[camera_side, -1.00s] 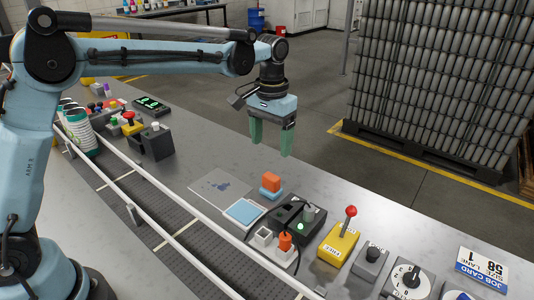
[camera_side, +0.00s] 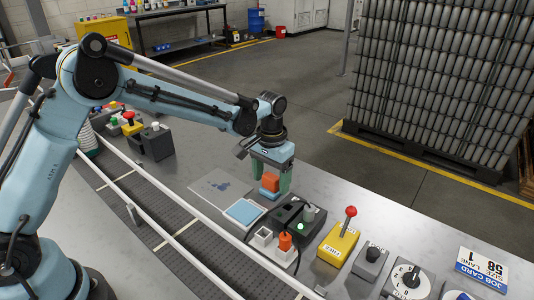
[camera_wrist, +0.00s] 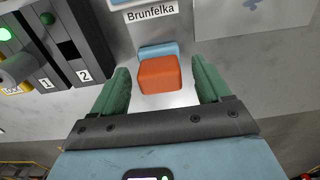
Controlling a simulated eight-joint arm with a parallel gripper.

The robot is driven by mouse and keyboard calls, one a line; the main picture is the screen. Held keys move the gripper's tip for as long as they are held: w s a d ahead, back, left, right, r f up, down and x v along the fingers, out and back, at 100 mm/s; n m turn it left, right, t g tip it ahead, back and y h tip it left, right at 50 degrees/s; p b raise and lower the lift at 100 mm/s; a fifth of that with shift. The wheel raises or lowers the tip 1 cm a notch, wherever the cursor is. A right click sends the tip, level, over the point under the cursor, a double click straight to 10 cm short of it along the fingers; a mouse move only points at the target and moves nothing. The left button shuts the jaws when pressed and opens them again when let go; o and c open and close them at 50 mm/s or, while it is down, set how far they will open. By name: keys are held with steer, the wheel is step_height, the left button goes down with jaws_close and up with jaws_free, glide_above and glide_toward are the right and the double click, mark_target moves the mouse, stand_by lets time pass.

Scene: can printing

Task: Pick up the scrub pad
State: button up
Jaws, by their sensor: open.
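The scrub pad appears to be the orange block with a light-blue layer under it (camera_side: 270,184), lying on the grey bench. In the wrist view its orange top (camera_wrist: 160,74) and blue edge show between the fingers. My gripper (camera_side: 270,187) is open, with its green fingers lowered on either side of the block. In the wrist view the gripper (camera_wrist: 160,70) shows a gap between each finger and the block. Neither finger visibly touches it.
A flat light-blue square (camera_side: 244,211) and a printed grey sheet (camera_side: 220,186) lie beside the block. A dark switch box (camera_side: 312,219) stands close on the right, beyond it a yellow lever box (camera_side: 339,243). A conveyor (camera_side: 170,236) runs along the front.

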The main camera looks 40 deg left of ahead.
mark_target(272, 179)
steer(key=c, duration=1.1)
steer(key=shift+r, duration=0.45)
steer(key=shift+c, duration=0.2)
steer(key=r, duration=0.3)
steer(key=shift+s+d+r, duration=0.3)
steer(key=shift+d+r, duration=0.1)
steer(key=s+d+r, duration=0.6)
steer(key=d, duration=0.2)
steer(key=shift+s+d+r, duration=0.15)
steer(key=shift+s, duration=0.2)
